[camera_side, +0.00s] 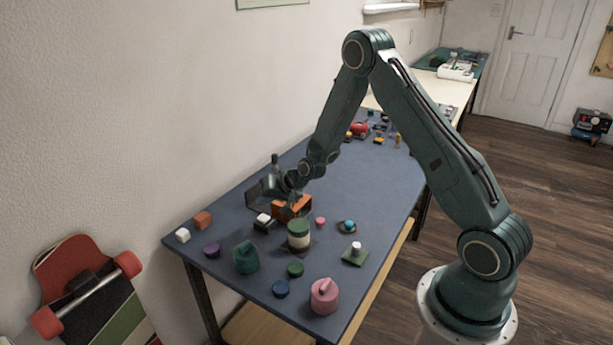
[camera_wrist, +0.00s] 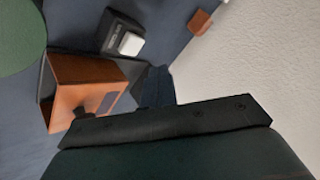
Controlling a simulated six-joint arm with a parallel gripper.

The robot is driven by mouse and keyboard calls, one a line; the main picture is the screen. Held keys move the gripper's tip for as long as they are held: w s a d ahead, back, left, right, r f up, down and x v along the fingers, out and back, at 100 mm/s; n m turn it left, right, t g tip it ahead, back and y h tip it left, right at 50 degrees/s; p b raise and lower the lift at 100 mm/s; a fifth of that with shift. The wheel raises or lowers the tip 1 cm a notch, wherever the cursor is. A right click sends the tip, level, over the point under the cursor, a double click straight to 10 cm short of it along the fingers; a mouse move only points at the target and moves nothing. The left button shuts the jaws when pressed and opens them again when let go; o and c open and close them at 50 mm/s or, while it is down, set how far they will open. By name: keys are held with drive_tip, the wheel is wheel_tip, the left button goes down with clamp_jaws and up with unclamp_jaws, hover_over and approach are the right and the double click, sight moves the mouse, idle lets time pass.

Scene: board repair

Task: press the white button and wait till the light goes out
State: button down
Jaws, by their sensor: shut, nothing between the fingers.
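A white button (camera_side: 263,218) sits on a small black box at the near left of the blue table. It also shows in the wrist view, where the white button (camera_wrist: 130,43) is at the top on its dark base. An orange block-like housing (camera_side: 292,207) stands just to its right and also shows in the wrist view (camera_wrist: 88,72). My gripper (camera_side: 291,194) is shut and empty, low over the orange housing and apart from the white button. Its fingertips are hard to make out. I cannot make out any lit lamp on the button's box.
A green and cream cylinder (camera_side: 299,236), a pink knob piece (camera_side: 324,296) and a dark green piece (camera_side: 246,257) stand nearby. A white cube (camera_side: 183,235) and a brown block (camera_side: 202,220) lie at the left edge. The table's middle is mostly clear.

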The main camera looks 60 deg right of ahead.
sight(267, 218)
drive_tip(key=shift+f, duration=1.3)
drive_tip(key=shift+f, duration=0.95)
idle(2.2)
idle(0.5)
drive_tip(key=shift+r, duration=0.9)
drive_tip(key=shift+r, duration=0.1)
drive_tip(key=shift+r, duration=2.45)
